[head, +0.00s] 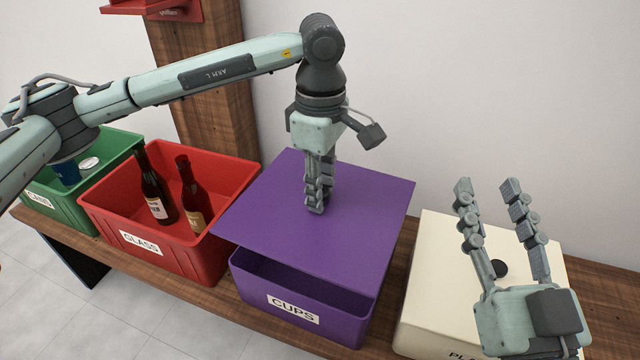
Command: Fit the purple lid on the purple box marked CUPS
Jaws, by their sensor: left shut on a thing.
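The purple box marked CUPS (334,325) stands on a wooden bench. Its dark inside shows in a strip behind the front rim. The flat purple lid (270,205) is over the box, apart from its front rim and reaching past it on the left. The lid hides the rest of the opening and the back rim. My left gripper (316,208) points down at the middle of the lid and is shut on it; the fingers hide the part they grip. My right gripper (486,186) is open and empty, fingers up, in front of the cream box at the right.
The red GLASS box (190,264) left of the purple box is open and holds two bottles (152,185). A green box (75,210) stands further left. The cream box (425,300) at right has a dark round spot on top. Bare bench (600,285) shows at far right.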

